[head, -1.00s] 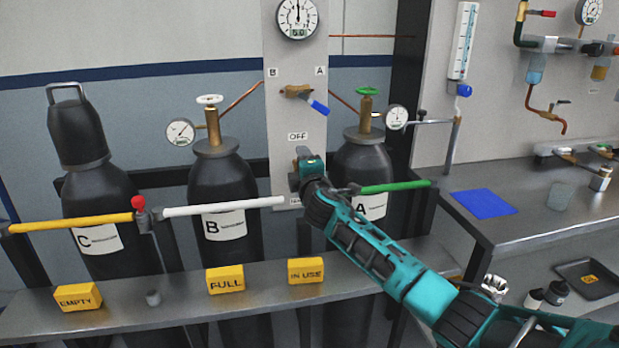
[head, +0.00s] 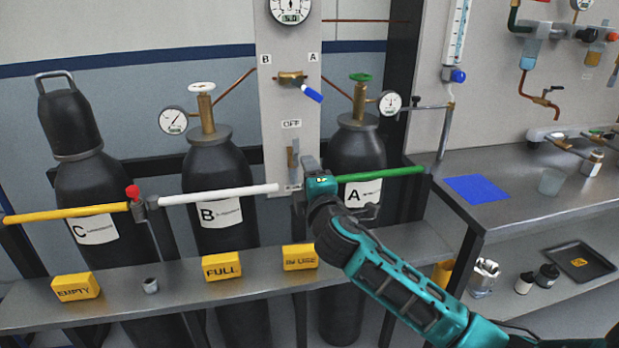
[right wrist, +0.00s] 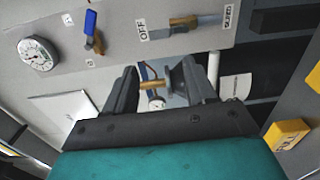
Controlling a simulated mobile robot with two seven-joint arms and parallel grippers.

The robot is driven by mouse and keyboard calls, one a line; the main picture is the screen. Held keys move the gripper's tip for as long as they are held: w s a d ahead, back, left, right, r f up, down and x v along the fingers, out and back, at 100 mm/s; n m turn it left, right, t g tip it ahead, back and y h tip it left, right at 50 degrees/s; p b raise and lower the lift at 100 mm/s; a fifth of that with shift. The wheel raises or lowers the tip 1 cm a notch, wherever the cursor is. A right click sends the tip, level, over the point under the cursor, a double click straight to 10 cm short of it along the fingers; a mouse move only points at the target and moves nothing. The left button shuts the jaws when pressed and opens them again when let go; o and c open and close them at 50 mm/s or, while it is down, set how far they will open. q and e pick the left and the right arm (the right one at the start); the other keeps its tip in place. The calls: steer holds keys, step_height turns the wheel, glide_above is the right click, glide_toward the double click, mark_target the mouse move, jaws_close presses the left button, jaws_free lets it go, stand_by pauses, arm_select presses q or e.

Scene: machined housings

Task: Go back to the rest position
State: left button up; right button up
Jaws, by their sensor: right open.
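My right arm reaches in from the lower right of the head view. Its teal-and-black gripper (head: 306,166) is up in front of the lower part of the grey valve panel (head: 290,90), partly covering cylinder A (head: 355,145). In the right wrist view the two dark fingers of the gripper (right wrist: 155,82) stand apart with nothing held between them. A lever (head: 293,160) below the OFF label shows just left of the gripper; in the wrist view the lever (right wrist: 184,22) is clear of the fingers. My left gripper is not in view.
Green (head: 390,172), white (head: 218,194) and yellow (head: 66,213) bars cross before the cylinders. A shelf (head: 190,288) in front carries yellow signs, including FULL (head: 221,267). A bench (head: 540,180) with a blue mat (head: 476,189) stands at right.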

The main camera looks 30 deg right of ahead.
stand_by(0.4)
steer(key=s+a+f+m+g+y, duration=0.25)
steer(key=s+f, duration=0.25)
steer(key=f, duration=0.3)
steer(key=s+a+f+m+g+y, duration=0.1)
steer(key=s+a+f+m, duration=0.2)
steer(key=f, duration=0.5)
steer(key=s+a+f+m+g+y, duration=0.1)
steer(key=s+a+f+m, duration=0.1)
steer(key=s+f, duration=0.4)
steer(key=s+a+f+m+g+y, duration=0.1)
steer(key=s+f+m, duration=0.4)
steer(key=s, duration=0.8)
steer(key=shift+s+a+f+g, duration=0.2)
steer(key=shift+a+f+g, duration=0.2)
steer(key=shift+a+g, duration=0.4)
steer(key=shift+a+m+y, duration=0.1)
steer(key=shift+m+y, duration=0.15)
